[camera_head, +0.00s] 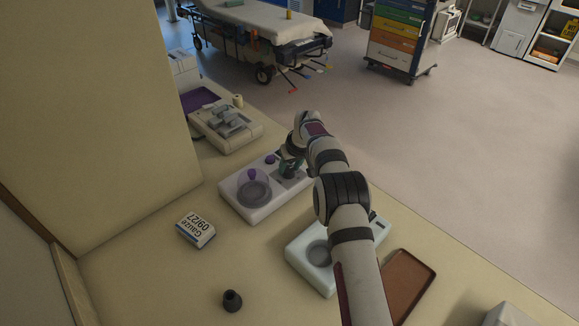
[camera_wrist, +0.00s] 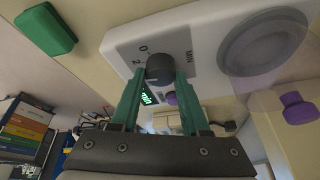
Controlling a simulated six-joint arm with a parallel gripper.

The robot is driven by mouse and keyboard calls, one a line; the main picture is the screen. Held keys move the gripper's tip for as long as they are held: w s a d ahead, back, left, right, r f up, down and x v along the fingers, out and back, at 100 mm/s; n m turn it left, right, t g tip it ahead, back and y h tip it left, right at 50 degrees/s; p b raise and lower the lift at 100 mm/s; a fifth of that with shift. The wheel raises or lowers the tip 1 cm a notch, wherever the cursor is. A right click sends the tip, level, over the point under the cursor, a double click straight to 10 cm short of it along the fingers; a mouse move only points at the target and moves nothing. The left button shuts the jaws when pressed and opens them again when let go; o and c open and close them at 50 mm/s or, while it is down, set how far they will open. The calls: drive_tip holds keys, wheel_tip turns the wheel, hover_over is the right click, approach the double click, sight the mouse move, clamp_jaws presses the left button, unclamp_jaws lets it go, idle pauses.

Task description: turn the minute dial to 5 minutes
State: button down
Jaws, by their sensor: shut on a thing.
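The minute dial (camera_wrist: 160,68) is a dark round knob on a white device (camera_wrist: 205,38). "MIN", "0" and "2" are printed around it, and other marks are hidden. My gripper (camera_wrist: 158,78) is shut on the dial, one teal finger on each side. A small display (camera_wrist: 149,98) with green characters shows between the fingers, too small and tilted to read surely. In the head view, my gripper (camera_head: 291,168) is at the right end of the white device (camera_head: 262,207) and hides the dial there.
The device carries purple knobs (camera_head: 252,174) and a round clear-covered well (camera_head: 254,194). A second white device (camera_head: 300,250), a brown tray (camera_head: 410,275), a gauze box (camera_head: 196,229) and a dark small object (camera_head: 232,300) stand on the counter. A wall (camera_head: 90,110) rises at left.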

drive_tip(key=shift+d+n+g+y, duration=0.1)
drive_tip(key=shift+n+g+y, duration=0.3)
drive_tip(key=shift+n, duration=1.2)
drive_tip(key=shift+c, duration=1.9)
unclamp_jaws()
drive_tip(key=v, duration=1.5)
drive_tip(key=shift+d+r, duration=0.3)
drive_tip(key=shift+r, duration=0.05)
drive_tip(key=shift+a, duration=0.1)
